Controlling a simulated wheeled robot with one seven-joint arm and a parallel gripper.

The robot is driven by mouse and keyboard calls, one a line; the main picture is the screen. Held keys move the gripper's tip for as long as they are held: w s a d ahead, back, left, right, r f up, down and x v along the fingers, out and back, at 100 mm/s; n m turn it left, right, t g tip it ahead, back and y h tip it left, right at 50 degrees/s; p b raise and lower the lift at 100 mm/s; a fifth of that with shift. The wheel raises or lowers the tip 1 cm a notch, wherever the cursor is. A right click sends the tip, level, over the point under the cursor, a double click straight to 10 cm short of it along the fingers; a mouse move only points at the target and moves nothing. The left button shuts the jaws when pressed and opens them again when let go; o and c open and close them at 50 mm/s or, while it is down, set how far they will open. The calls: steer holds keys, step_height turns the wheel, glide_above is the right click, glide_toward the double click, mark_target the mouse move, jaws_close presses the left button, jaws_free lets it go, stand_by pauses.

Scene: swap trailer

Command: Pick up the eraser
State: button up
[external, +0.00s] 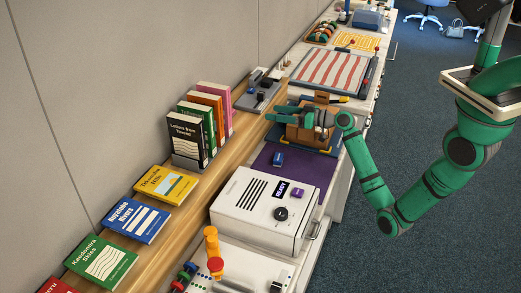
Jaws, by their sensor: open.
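I cannot tell for sure which thing is the eraser. A small blue block (278,158) with a pale mark lies on the purple mat (305,187) and may be it. My gripper (274,113) points left, high over the brown box area, beyond the mat. It is open, and nothing clear shows between its fingers. It is apart from the blue block. The hand and wrist hide part of the brown box (297,134) and what lies around it.
A white machine (250,207) with a dial and a "READY" label stands nearer than the mat. A wooden ledge (225,150) with several books runs along the wall at left. A striped cloth board (330,70) lies farther back. Blue carpet floor (440,240) is clear at right.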

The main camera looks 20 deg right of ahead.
steer(key=s+f+n+g, duration=0.2)
steer(key=s+f, duration=0.4)
steer(key=f, duration=0.1)
steer(key=n+g+h, duration=0.1)
steer(key=n+h, duration=0.1)
glide_toward(279, 157)
steer(key=shift+d+r, duration=0.1)
steer(key=shift+r, duration=0.25)
steer(key=shift+f+g, duration=0.2)
steer(key=shift+g, duration=0.1)
steer(key=x, duration=1)
steer(key=shift+w, duration=0.25)
steer(key=c, duration=1.1)
